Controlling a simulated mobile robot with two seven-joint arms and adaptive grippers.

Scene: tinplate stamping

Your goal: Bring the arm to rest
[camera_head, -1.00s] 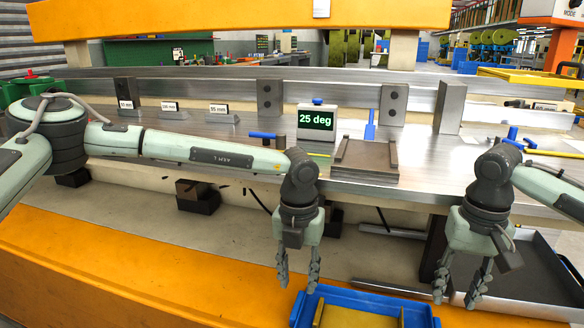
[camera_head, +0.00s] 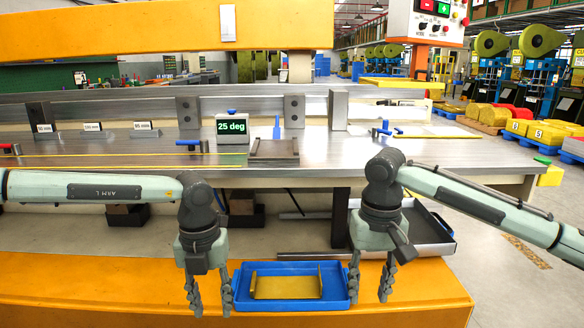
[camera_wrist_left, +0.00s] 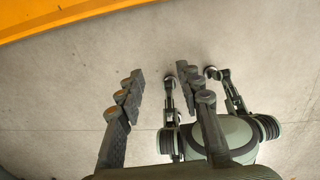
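My left gripper (camera_head: 210,300) hangs fingers down at the left of a blue tray (camera_head: 240,304). Its fingers are apart with nothing between them; in the left wrist view the fingers (camera_wrist_left: 157,90) are also apart, over grey floor. My right gripper (camera_head: 370,282) hangs fingers down at the right of the tray, its fingers apart and empty. A bent yellow sheet part (camera_head: 287,287) with raised ends lies in the tray. Neither gripper holds it.
The steel bench (camera_head: 330,175) lies behind the arms, with a "25 deg" display (camera_head: 232,128) and a grey block fixture (camera_head: 273,150) on it. An orange beam (camera_head: 120,290) crosses in front. A dark tray (camera_head: 428,232) is behind my right gripper.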

